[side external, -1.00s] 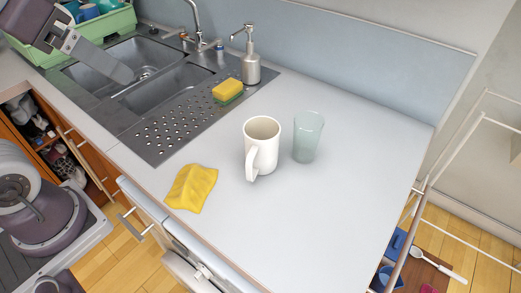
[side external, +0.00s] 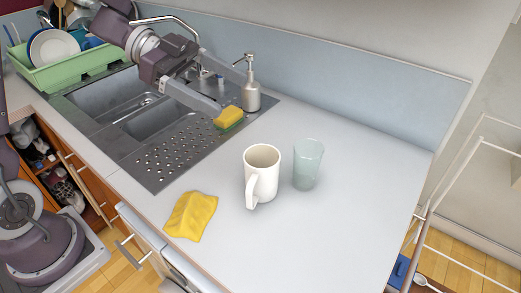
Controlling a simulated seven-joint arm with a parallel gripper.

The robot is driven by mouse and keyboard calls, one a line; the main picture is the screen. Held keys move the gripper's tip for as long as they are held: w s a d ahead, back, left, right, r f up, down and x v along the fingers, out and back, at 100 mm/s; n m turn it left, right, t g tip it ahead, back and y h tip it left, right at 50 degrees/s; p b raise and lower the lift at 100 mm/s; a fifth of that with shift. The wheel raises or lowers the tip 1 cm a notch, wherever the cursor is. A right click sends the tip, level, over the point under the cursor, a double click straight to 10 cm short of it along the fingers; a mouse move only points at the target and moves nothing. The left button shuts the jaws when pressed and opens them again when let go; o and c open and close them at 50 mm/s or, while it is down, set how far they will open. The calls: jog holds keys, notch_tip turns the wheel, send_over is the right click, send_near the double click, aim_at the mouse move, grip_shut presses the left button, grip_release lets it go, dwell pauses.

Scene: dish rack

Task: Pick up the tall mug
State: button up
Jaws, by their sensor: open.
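The tall white mug (side external: 262,172) stands upright on the light counter, its handle toward the front left. My gripper (side external: 232,92) is open and empty. It is up and to the left of the mug in the picture, over the drainboard area near the sponge and the soap dispenser. Its two long fingers point toward the right, clearly apart from the mug.
A translucent glass (side external: 307,165) stands close to the right of the mug. A yellow cloth (side external: 190,216) lies at the front left. A yellow-green sponge (side external: 228,117) and a metal soap dispenser (side external: 251,85) stand by the sink (side external: 155,118). The right counter is clear.

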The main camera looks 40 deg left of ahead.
send_near(259, 146)
jog(key=s+d+f, duration=0.1)
jog(key=f, duration=0.1)
jog(key=s+d+f, duration=0.1)
jog(key=d+f, duration=0.2)
jog(key=f, duration=0.1)
jog(key=shift+s+d, duration=0.35)
jog(key=shift+s, duration=0.05)
jog(key=x, duration=0.7)
jog(key=shift+w+f, duration=0.15)
jog(key=shift+w, duration=0.3)
jog(key=shift+a, duration=0.1)
jog(key=c, duration=1.8)
notch_tip(259, 146, up, 8)
jog(key=shift+r, duration=0.1)
jog(key=a+n+t+y, duration=0.2)
jog(key=a+n+t, duration=0.2)
jog(key=a, duration=2.3)
jog(key=shift+s+f+n+t+y, duration=0.3)
jog(key=shift+s+f+t, duration=0.05)
jog(key=shift+f+t, duration=0.05)
jog(key=shift+a, duration=0.1)
